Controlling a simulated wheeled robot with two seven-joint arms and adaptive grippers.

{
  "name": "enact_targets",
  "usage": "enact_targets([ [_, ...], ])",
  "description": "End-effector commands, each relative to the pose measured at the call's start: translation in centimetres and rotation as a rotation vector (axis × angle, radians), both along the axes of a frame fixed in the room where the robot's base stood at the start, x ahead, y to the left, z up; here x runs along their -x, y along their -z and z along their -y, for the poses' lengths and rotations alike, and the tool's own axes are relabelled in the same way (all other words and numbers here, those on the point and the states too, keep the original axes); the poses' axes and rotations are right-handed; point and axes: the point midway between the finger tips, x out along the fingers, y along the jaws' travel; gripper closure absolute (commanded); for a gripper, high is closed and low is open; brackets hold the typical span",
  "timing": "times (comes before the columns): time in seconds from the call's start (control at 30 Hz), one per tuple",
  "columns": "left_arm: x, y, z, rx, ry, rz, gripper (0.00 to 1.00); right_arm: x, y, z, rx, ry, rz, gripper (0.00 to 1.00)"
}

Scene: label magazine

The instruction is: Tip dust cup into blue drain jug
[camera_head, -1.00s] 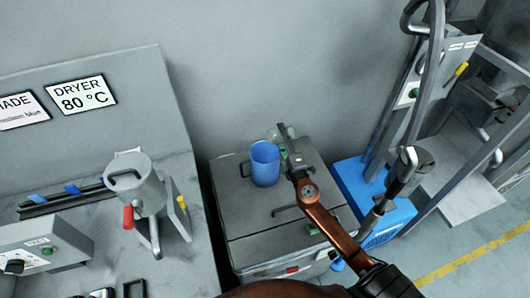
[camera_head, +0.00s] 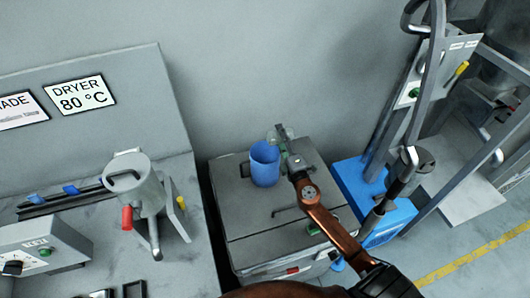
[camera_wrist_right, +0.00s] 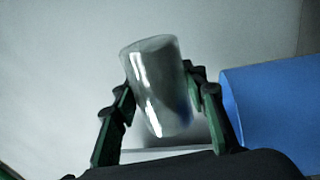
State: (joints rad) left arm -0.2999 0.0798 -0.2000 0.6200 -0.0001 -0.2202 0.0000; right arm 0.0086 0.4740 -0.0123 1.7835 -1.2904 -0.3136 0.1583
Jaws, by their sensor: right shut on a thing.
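The blue drain jug (camera_head: 264,166) stands upright on top of a grey cabinet, its open mouth facing up. My right gripper (camera_head: 284,142) is just to the right of the jug, near its rim. It is shut on the clear dust cup (camera_head: 289,132), which is small and partly hidden in the head view. In the right wrist view the dust cup (camera_wrist_right: 155,85) sits between the two fingers, glassy and slightly tilted in the picture. The jug (camera_wrist_right: 275,110) lies close on the right there. I cannot tell whether the cup holds dust. My left gripper is out of view.
The grey cabinet (camera_head: 245,220) has free room in front of the jug. A bench on the left carries a grey hopper (camera_head: 140,190) with a red handle. A blue unit (camera_head: 375,215) and an upright frame stand on the right. A wall is behind.

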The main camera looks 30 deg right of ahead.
Motion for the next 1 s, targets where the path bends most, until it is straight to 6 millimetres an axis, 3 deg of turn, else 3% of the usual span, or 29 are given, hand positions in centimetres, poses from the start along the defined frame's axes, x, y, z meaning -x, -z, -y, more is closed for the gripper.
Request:
enact_targets([
  [1.0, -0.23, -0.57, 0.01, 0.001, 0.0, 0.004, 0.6, -0.08, -0.53, -0.37, 0.11, 0.0, -0.022, 0.86],
])
